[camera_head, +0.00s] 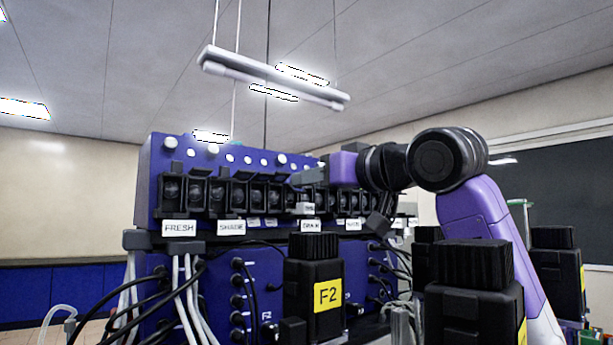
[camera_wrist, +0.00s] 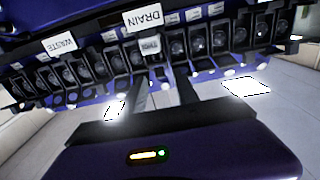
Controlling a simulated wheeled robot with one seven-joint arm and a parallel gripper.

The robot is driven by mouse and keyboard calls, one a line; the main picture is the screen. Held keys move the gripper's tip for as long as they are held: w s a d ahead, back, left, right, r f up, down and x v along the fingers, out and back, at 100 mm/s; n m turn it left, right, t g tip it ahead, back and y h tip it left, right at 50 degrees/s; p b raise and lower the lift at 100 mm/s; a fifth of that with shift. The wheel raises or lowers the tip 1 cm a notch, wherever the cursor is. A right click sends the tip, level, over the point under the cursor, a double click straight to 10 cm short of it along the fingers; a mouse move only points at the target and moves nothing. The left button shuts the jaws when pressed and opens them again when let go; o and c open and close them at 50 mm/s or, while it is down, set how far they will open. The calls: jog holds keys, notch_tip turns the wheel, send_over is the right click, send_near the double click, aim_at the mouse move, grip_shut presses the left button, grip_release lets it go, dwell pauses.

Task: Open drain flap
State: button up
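The white DRAIN label (camera_head: 311,226) sits on the front of the blue bioreactor unit, under a row of black flap housings. It also shows in the wrist view (camera_wrist: 143,18), where a smaller pale tag (camera_wrist: 150,46) hangs on the black part beside it. Whether the drain flap is shut is hard to tell, as my gripper partly covers that stretch of the row in the head view. My gripper (camera_wrist: 161,78) points at the row near the DRAIN position. Its two fingers are apart with nothing visibly held between them.
Labels FRESH (camera_head: 180,228) and SHADE (camera_head: 231,227) mark other housings to the left; WASTE (camera_wrist: 60,43) shows in the wrist view. Another black bottle (camera_head: 473,308) stands at right. Black cables and pale tubes hang below the row.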

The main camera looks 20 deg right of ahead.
jog(key=shift+x, duration=1.15)
grip_shut()
jog(key=r+g+p, duration=0.1)
jog(key=p, duration=0.2)
jog(key=shift+r, duration=0.15)
jog(key=g+p, duration=0.1)
jog(key=p, duration=0.2)
jog(key=shift+r+h, duration=0.2)
jog(key=shift+h, duration=0.2)
jog(key=p, duration=0.1)
jog(key=g+p, duration=0.1)
jog(key=shift+w+a+r+g+p, duration=0.1)
jog(key=shift+w+r+g+p, duration=0.05)
jog(key=shift+r+g+p, duration=0.15)
jog(key=shift+f+g+h+p, duration=0.25)
jog(key=shift+g+h+p, duration=0.05)
jog(key=shift+g, duration=0.1)
